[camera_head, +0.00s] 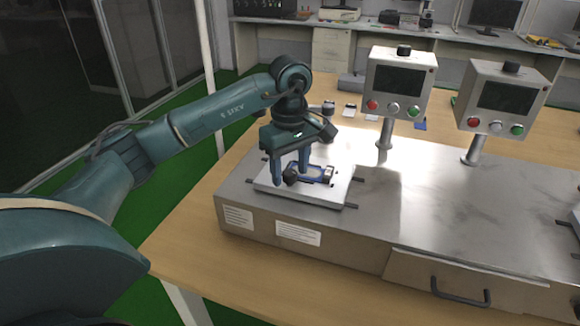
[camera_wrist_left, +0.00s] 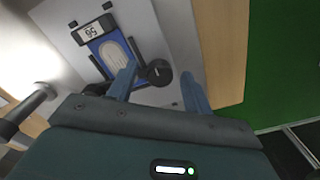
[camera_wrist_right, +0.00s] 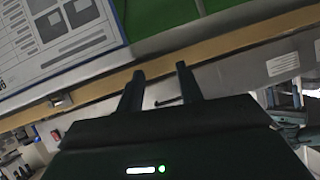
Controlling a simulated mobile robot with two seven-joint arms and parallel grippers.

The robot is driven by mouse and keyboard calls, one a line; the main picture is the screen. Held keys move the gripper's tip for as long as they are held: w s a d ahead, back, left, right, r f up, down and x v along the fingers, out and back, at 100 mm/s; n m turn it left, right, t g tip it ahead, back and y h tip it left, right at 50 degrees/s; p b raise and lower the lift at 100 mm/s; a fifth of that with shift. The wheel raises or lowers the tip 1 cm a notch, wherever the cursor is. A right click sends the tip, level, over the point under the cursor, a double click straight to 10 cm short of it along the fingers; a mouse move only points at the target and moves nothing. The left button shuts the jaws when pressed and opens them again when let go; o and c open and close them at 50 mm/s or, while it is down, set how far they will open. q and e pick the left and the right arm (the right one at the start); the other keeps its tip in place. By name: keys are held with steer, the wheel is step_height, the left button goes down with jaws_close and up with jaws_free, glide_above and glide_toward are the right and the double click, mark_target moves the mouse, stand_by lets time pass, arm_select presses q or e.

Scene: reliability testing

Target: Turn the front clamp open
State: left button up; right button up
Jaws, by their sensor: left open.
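A blue fixture with a white device in it sits on a white plate (camera_head: 325,190); the fixture (camera_head: 322,174) also shows in the left wrist view (camera_wrist_left: 98,46). A black round clamp knob (camera_wrist_left: 158,72) is at the fixture's end nearest my left gripper. My left gripper (camera_head: 291,178) points down over that end. In the left wrist view its open fingers (camera_wrist_left: 159,72) stand on either side of the knob, with gaps visible. Contact cannot be told. My right gripper (camera_wrist_right: 160,72) shows only in its wrist view, with its fingers apart and nothing between them.
The plate lies on a metal test bench (camera_head: 375,215) on a wooden table (camera_head: 215,215). Two control boxes (camera_head: 399,82) (camera_head: 503,98) with buttons stand on posts behind. A printed white panel (camera_wrist_right: 60,40) is near my right gripper.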

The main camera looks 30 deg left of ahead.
arm_select(q)
steer(key=shift+c, duration=0.5)
steer(key=c, duration=0.9)
steer(key=shift+o, duration=0.2)
steer(key=shift+n, duration=0.3)
steer(key=n, duration=0.3)
steer(key=shift+n, duration=0.3)
steer(key=n, duration=0.4)
steer(key=shift+n+p, duration=0.3)
steer(key=shift+p, duration=0.05)
steer(key=n, duration=0.4)
steer(key=shift+n, duration=0.3)
steer(key=shift+w+n+p, duration=0.1)
steer(key=shift+n+p, duration=0.4)
steer(key=shift+n, duration=1.7)
